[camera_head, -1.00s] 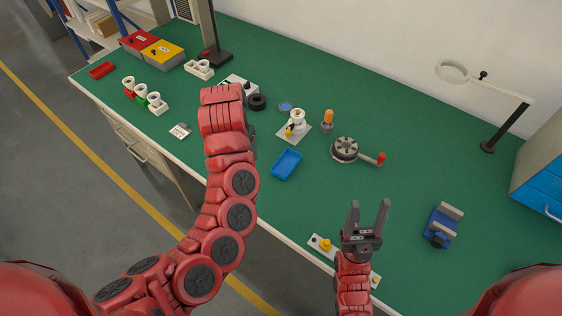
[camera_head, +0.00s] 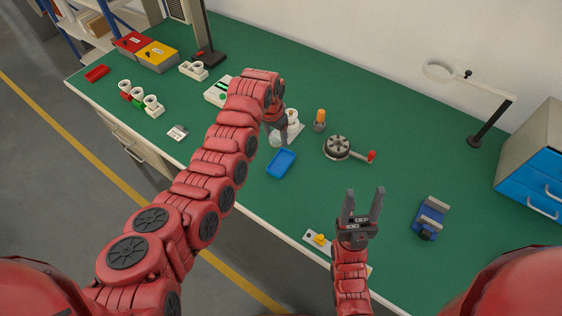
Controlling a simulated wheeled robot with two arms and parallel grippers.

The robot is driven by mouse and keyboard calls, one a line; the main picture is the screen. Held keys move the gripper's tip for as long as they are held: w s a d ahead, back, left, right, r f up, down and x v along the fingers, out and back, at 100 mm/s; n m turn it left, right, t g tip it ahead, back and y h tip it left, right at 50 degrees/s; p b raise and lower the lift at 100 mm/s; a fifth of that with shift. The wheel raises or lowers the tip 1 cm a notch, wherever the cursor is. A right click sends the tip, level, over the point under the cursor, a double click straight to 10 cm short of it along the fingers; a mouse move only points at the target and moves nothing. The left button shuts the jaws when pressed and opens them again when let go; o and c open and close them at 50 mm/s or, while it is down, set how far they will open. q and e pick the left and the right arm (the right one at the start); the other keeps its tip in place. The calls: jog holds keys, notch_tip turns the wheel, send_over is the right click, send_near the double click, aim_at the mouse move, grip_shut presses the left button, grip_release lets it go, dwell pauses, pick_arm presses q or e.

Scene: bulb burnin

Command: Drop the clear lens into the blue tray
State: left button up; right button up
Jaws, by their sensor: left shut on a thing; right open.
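The blue tray (camera_head: 281,163) lies on the green bench, near the middle of the camera_head view. My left gripper (camera_head: 275,129) is just behind the tray and points down. It is shut on a pale, see-through disc, the clear lens (camera_head: 275,140), which shows just below the fingers. The lens is above the bench and beyond the tray's far edge; its exact height is hard to tell. My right gripper (camera_head: 362,209) is open and empty near the front of the bench.
A fixture with a white bulb socket (camera_head: 292,116) stands right beside my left gripper, with an orange-topped piece (camera_head: 320,119) nearby. A round grey device with a red knob (camera_head: 337,146) is right of the tray. Bench space in front of the tray is clear.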

pick_arm(q)
jog(key=shift+f+b, duration=1)
jog(key=shift+f, duration=1.75)
jog(key=o, duration=1.4)
jog(key=shift+c, duration=0.2)
jog(key=shift+r, duration=0.15)
jog(key=r+b, duration=0.1)
jog(key=r, duration=0.1)
jog(key=r+b, duration=0.1)
jog(key=r, duration=0.2)
jog(key=r+b, duration=0.1)
jog(key=r, duration=0.1)
jog(key=shift+s+a+r, duration=0.35)
jog(key=shift+s+r, duration=0.05)
notch_tip(320, 180, up, 9)
jog(key=s, duration=0.1)
jog(key=shift+a+p, duration=0.4)
jog(key=shift+s+r, duration=0.1)
